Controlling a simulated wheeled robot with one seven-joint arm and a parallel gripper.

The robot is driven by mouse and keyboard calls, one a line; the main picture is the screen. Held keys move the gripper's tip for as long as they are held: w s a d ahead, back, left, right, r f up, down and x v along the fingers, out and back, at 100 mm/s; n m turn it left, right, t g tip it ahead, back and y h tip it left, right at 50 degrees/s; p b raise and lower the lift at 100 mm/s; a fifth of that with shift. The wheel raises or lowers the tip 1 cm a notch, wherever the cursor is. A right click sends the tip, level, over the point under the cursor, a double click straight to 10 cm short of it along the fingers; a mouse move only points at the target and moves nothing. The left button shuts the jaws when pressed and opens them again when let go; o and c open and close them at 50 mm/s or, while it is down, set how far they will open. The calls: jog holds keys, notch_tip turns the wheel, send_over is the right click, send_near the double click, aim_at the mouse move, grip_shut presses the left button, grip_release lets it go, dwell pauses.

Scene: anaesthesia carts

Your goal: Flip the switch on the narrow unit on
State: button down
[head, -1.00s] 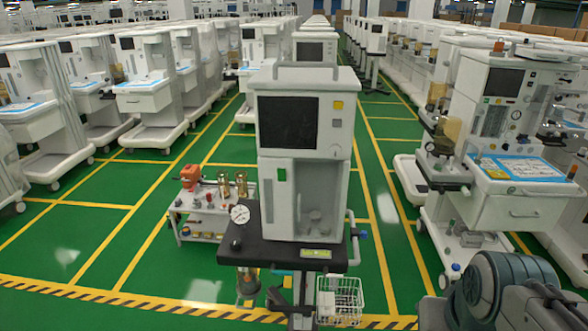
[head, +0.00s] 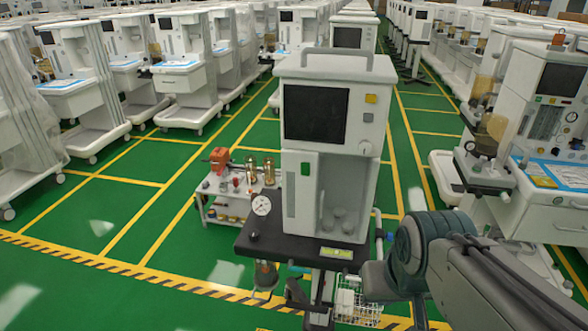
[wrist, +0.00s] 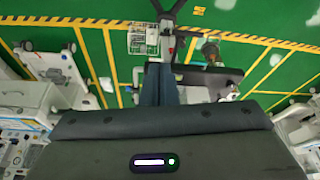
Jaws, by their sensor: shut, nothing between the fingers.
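The narrow unit (head: 331,140) is a tall white cabinet with a dark screen, standing on a black shelf (head: 290,248) in the middle of the head view. A yellow button (head: 371,98) and a grey one (head: 368,117) sit right of the screen. My gripper (wrist: 160,72) shows in the wrist view as shut, empty fingers beyond its dark housing, over the stand area. I cannot make out the fingers in the head view.
A wire basket (head: 357,302) hangs below the shelf, close to my arm in the picture. A round gauge (head: 261,205) is on the shelf's left. A low trolley (head: 222,207) stands behind left. Green floor is clear at front left. More carts stand at right.

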jog(key=w+d+f+n+t+b, duration=0.2)
jog(key=w+n+t+b, duration=0.75)
jog(key=w, duration=1.05)
jog(key=w+a+n+t+y+b, duration=0.1)
jog(key=w+a+n+y+b, duration=0.2)
jog(key=n, duration=0.5)
jog(key=w+a+n+t+y+b, duration=0.1)
jog(key=w+a+n+y+b, duration=0.2)
jog(key=a+n+y, duration=0.3)
jog(key=n+y+b, duration=0.1)
jog(key=n, duration=0.1)
jog(key=shift+w+a+f+n+t+y, duration=0.15)
jog(key=shift+f+n+t+y, duration=0.1)
jog(key=shift+n+t+y, duration=0.15)
